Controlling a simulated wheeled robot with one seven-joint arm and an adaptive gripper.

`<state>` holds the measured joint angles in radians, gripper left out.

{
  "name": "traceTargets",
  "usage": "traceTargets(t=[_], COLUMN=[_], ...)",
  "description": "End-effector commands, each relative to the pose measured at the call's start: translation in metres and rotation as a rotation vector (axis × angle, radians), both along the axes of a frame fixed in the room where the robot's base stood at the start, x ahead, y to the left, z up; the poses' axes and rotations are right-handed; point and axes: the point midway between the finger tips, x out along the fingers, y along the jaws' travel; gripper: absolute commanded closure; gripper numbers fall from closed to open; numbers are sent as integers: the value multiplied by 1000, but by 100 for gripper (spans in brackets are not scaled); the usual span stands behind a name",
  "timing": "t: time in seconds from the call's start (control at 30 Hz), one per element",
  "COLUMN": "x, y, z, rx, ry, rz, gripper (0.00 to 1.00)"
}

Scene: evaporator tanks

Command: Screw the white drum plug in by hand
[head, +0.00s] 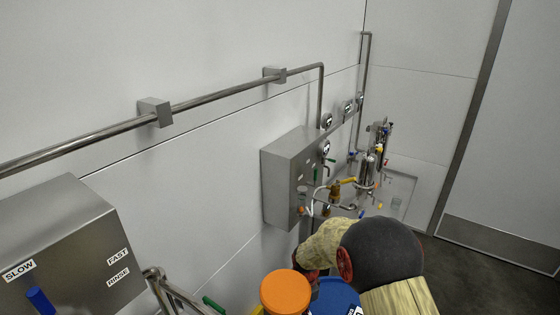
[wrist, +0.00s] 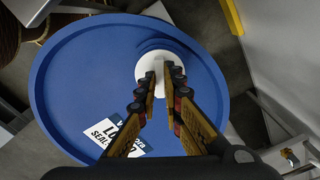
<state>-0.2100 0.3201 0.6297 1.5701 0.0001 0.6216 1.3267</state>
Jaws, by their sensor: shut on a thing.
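The white drum plug (wrist: 148,66) sits at the upper right of the blue drum's top (wrist: 90,80) in the wrist view. My gripper (wrist: 166,72) reaches over the drum top, its two fingers closed on the raised grip in the middle of the plug. The fingers hide part of the plug, and its thread cannot be seen. In the head view a part of the blue drum (head: 335,296) shows below my arm. The plug and my fingertips are hidden there.
A white label (wrist: 122,140) lies on the drum top, partly behind a finger. An orange round lid (head: 285,291) stands beside the drum. A steel control box (head: 65,245) is at left; another box (head: 290,180) and valve piping (head: 365,170) are along the wall. Floor is clear at right.

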Motion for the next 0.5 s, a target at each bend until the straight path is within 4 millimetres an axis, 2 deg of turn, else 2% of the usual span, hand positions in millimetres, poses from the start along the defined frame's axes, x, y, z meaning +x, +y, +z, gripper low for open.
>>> traceTargets(t=[0.13,0.33,0.5], x=[1,1,1], y=[0,0,0], z=[1,1,0], rx=[0,0,0], ry=[-1,-1,-1], rz=[-54,-250,-301], gripper=[100,100,100])
